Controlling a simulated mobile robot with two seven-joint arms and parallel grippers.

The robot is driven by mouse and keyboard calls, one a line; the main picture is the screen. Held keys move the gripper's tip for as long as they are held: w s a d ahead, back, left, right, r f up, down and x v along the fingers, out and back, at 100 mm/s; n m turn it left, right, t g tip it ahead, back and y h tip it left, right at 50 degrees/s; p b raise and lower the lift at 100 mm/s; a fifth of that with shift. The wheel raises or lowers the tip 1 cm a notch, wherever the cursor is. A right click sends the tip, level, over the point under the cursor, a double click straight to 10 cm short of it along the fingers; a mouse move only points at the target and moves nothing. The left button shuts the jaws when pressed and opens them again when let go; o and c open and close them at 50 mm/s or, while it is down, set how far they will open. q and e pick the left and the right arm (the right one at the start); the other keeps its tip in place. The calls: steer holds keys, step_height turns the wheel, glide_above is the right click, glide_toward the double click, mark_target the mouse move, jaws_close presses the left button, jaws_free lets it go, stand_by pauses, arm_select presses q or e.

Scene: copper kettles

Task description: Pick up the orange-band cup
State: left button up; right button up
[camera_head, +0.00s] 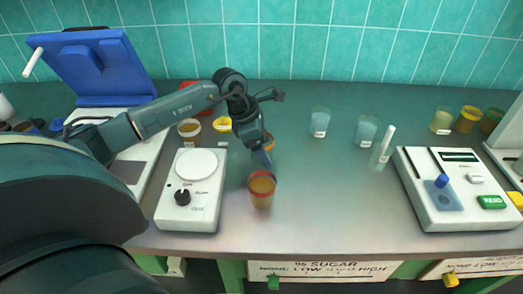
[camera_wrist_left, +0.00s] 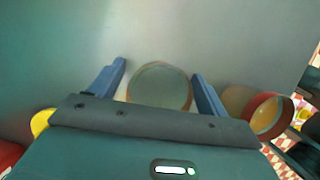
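The orange-band cup (camera_head: 269,142) stands on the bench in the head view, mostly hidden behind my left gripper (camera_head: 264,157). In the left wrist view a round cup with a thin orange-brown rim (camera_wrist_left: 160,86), apparently this cup, lies between the two blue fingers. My left gripper is open, with a gap visible between the cup and each finger. A red-band cup (camera_head: 262,189) with brown contents stands just in front of the gripper, and it also shows at the right in the left wrist view (camera_wrist_left: 266,114). My right gripper is not in view.
A white scale (camera_head: 190,205) stands left of the red-band cup. A brown-filled cup (camera_head: 189,131) and a yellow cup (camera_head: 222,124) stand behind it. Pale-blue cups (camera_head: 320,122) (camera_head: 366,130) and a white meter (camera_head: 455,190) stand to the right. The bench's centre front is clear.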

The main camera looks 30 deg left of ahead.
arm_select(q)
steer(key=c, duration=1)
